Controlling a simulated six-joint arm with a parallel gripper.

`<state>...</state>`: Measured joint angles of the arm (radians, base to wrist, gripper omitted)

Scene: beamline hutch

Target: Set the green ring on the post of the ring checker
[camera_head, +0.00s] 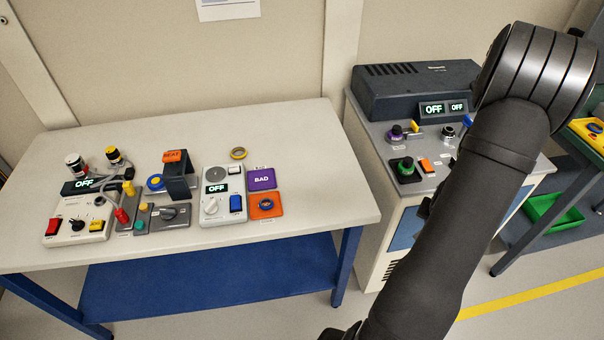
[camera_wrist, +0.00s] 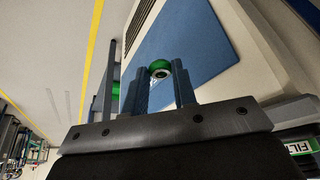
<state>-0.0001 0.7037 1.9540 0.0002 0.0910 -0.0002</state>
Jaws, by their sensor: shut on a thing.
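In the wrist view, my gripper (camera_wrist: 160,78) is shut on the green ring (camera_wrist: 158,64), which sits between the two fingertips with its pale inner edge showing. The gripper is in front of the grey cabinet's blue panel. In the head view my arm hides the gripper and the ring. The unit that looks like the ring checker (camera_head: 222,210) is a white box on the table, with a grey round disc at its back, an OFF display, a white dial and a blue button. I cannot make out a post clearly. The held ring is well to the right of it.
A yellow ring (camera_head: 238,153) lies behind the checker. A purple BAD plate (camera_head: 262,179) and an orange plate (camera_head: 265,213) with a blue ring are right of it. Other devices (camera_head: 160,215) fill the table's left. The table's right end is clear. A control cabinet (camera_head: 400,218) stands right.

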